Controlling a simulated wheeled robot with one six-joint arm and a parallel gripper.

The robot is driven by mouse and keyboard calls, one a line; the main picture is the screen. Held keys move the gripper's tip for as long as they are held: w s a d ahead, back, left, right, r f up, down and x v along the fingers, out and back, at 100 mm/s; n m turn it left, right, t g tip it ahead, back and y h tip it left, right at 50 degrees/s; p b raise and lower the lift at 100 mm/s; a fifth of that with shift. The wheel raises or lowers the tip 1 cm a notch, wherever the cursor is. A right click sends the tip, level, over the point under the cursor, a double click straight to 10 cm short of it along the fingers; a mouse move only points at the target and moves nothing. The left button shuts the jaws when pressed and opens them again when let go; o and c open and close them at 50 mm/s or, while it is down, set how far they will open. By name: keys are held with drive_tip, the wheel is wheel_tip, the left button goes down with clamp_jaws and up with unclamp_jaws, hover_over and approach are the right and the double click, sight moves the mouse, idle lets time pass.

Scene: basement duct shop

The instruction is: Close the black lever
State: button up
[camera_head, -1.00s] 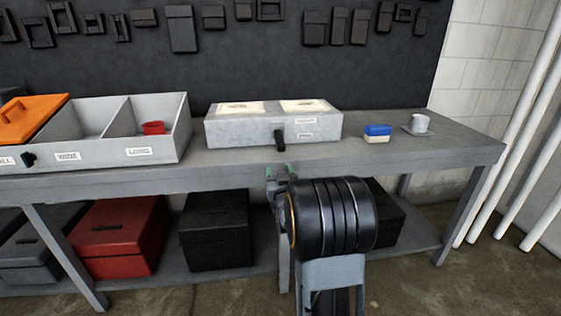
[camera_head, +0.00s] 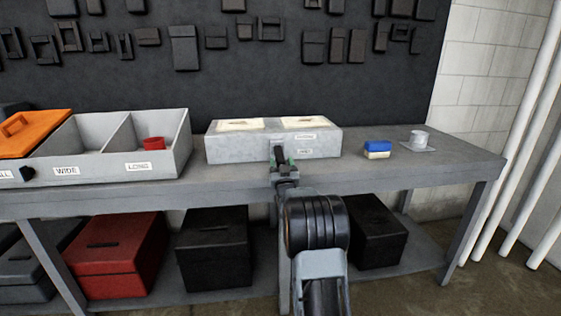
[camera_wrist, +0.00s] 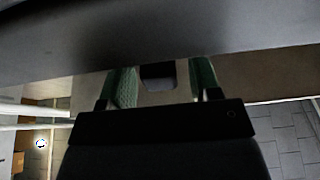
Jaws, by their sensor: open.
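The black lever (camera_head: 280,154) is on the front face of a grey box (camera_head: 232,149) on the bench. It appears upright, though my gripper partly hides it. My gripper (camera_head: 282,164) is open at the box front, with its green-padded fingers on either side of the lever. In the wrist view a dark block, apparently the lever (camera_wrist: 158,76), shows between the two green pads of my gripper (camera_wrist: 162,88). Gaps show beside it, and I cannot tell whether either pad touches it.
The bench (camera_head: 400,174) also holds a divided grey tray (camera_head: 100,172) with an orange lid (camera_head: 32,132) and a red cup (camera_head: 153,143) at left. A blue and cream block (camera_head: 377,149) and a white cup (camera_head: 418,139) stand at right. Bins sit below.

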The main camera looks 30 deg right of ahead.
drive_tip(key=shift+x, duration=0.85)
clamp_jaws()
